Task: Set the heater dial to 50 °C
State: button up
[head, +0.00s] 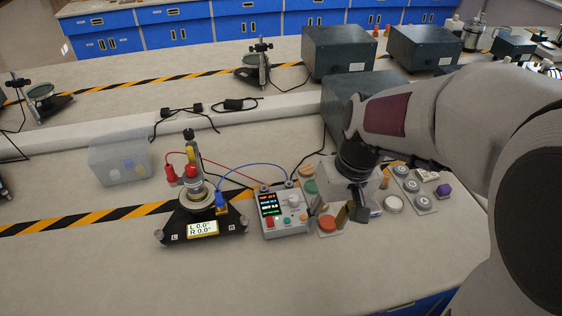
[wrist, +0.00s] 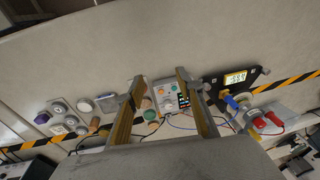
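The heater control box (head: 280,228) is a light grey unit with a dark display (head: 269,204) on its left side. Its pale round dial (head: 294,200) is at the upper right of its face, and a red button sits low on the front. The display figures are too small to read surely, and so is the dial's setting. My gripper (head: 342,213) is just right of the box, apart from the dial, fingers pointing down. In the wrist view its two fingers (wrist: 160,82) are spread with nothing held; the control box (wrist: 166,98) shows beyond the gap between them.
A black stage (head: 174,232) reading L 0.0° R 0.0° stands left of the box, with red and blue cables. Coloured round pieces (head: 328,224) and grey discs (head: 393,204) crowd the right. A clear bin (head: 119,160) is far left. The front bench is clear.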

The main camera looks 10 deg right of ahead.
aim_at(294, 198)
jog(key=w+f+n, duration=0.2)
jog(key=w+f, duration=0.1)
jog(key=w, duration=0.1)
jog(key=w+d+f+n+y, duration=0.1)
jog(key=w+f+n, duration=0.1)
jog(key=w, duration=0.3)
jog(key=w+f+n+y, duration=0.1)
jog(key=w+f+n, duration=0.1)
jog(key=w+f, duration=0.2)
jog(key=shift+w+d, duration=0.35)
jog(key=shift+w, duration=0.35)
jog(key=shift+w+a+r+n+t, duration=0.1)
jog(key=shift+w+r+n+t, duration=0.15)
jog(key=shift+w+n, duration=0.5)
jog(key=shift+w+d+r+n+t, duration=0.15)
jog(key=shift+w+r+n, duration=0.25)
jog(key=shift+n, duration=0.6)
jog(key=shift+w+a+r+n+t, duration=0.15)
jog(key=shift+w+r+n+t, duration=0.05)
jog(key=shift+w+n, duration=0.6)
jog(key=shift+f, duration=0.15)
jog(key=shift+x, duration=3.75)
jog(key=shift+a, duration=0.15)
grip_shut()
